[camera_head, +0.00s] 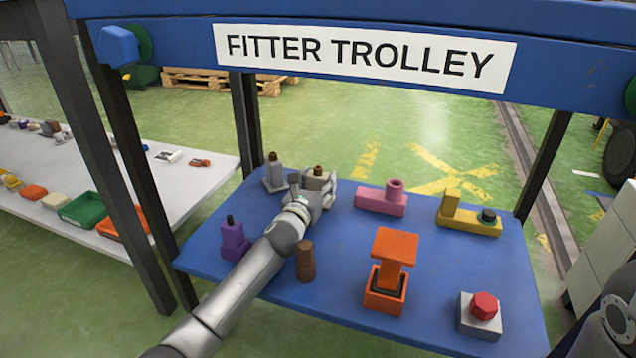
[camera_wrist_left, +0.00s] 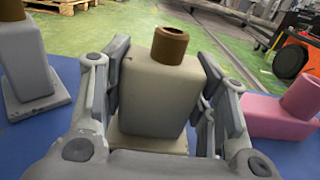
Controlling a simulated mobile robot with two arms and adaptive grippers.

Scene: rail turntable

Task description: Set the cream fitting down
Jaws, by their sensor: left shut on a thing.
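The cream fitting (camera_wrist_left: 156,95) is a blocky upright body with a brown round top and a flat base. In the left wrist view it stands between the two fingers of my left gripper (camera_wrist_left: 160,105), which is shut on its sides. In the head view, the left gripper (camera_head: 314,192) is at the far middle of the blue trolley top (camera_head: 340,232), and the cream fitting (camera_head: 318,178) is partly hidden by it. I cannot tell whether its base touches the trolley top. My right gripper is not in view.
A grey fitting (camera_head: 274,174) stands close left of the held one; a pink fitting (camera_head: 382,200) is to its right. Purple (camera_head: 234,240), brown (camera_head: 305,261), orange (camera_head: 390,270), yellow (camera_head: 468,216) and red-topped (camera_head: 482,314) pieces also stand here. Dark posts and a sign beam frame the trolley.

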